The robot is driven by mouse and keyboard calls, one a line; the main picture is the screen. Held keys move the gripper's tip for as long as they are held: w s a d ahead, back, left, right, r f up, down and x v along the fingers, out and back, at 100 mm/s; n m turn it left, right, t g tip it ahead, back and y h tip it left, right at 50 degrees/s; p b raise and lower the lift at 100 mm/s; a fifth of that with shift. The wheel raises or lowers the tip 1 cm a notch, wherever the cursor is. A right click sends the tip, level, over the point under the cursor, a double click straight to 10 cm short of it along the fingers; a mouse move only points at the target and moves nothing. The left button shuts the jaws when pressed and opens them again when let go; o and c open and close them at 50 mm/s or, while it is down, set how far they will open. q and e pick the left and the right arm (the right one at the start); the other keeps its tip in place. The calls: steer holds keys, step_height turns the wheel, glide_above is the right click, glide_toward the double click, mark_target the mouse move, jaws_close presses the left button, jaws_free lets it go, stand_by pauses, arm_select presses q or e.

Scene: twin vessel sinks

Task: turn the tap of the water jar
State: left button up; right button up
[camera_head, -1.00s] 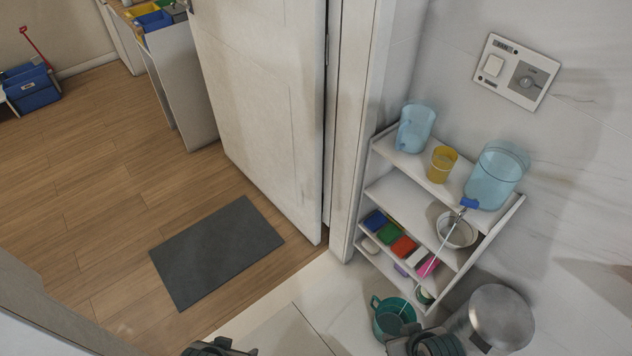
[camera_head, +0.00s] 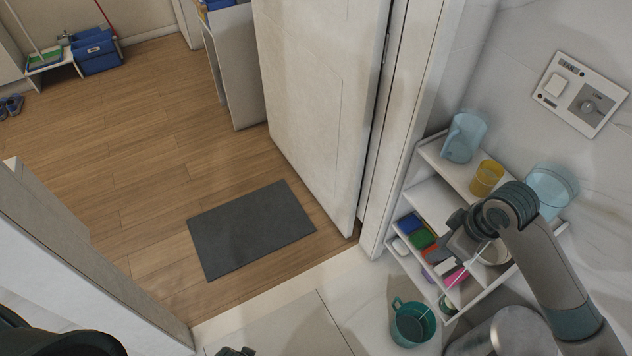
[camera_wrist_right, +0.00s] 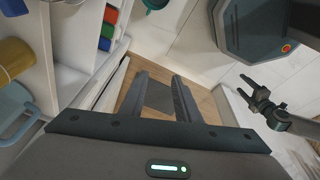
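The water jar (camera_head: 553,188) is pale blue and see-through, at the right end of the top shelf. My right forearm and wrist cover much of it in the head view, and its blue tap is hidden. My right gripper (camera_head: 462,238) is in front of the shelves, left of the jar. In the right wrist view its fingers (camera_wrist_right: 160,82) are apart with nothing between them. A thin pale line, like a water stream, runs down to a teal bucket (camera_head: 408,325). My left gripper (camera_wrist_right: 252,88) is away from the shelves, its fingers apart and empty.
A yellow cup (camera_head: 486,178) and a pale blue jug (camera_head: 464,137) stand left of the jar on the white shelf unit (camera_head: 432,190). Coloured items fill the lower shelves. A metal bin (camera_head: 512,335) stands below. The grey mat (camera_head: 250,228) lies on clear floor.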

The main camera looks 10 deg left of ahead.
arm_select(q)
steer(key=s+a+f+g, duration=0.1)
steer(key=s+a+f, duration=0.2)
steer(key=s+f, duration=1.1)
steer(key=s, duration=0.2)
steer(key=shift+s+f, duration=0.25)
steer(key=shift+s, duration=0.05)
arm_select(e)
steer(key=w+d+r+n+g+h, duration=0.1)
steer(key=w+d+r, duration=0.3)
steer(key=d+r, duration=0.4)
steer(key=w+d+r+h, duration=0.1)
steer(key=w+d+r, duration=0.4)
steer(key=r, duration=0.8)
steer(key=d, duration=0.3)
steer(key=shift+d+n+g, duration=0.35)
steer(key=shift+n+g, duration=0.05)
steer(key=shift+w+f, duration=0.1)
steer(key=shift+f, duration=0.05)
arm_select(q)
step_height(320, 180, up, 3)
steer(key=p, duration=0.3)
steer(key=shift+r, duration=0.15)
arm_select(e)
step_height(320, 180, down, 17)
steer(key=shift+f, duration=0.1)
jaws_close()
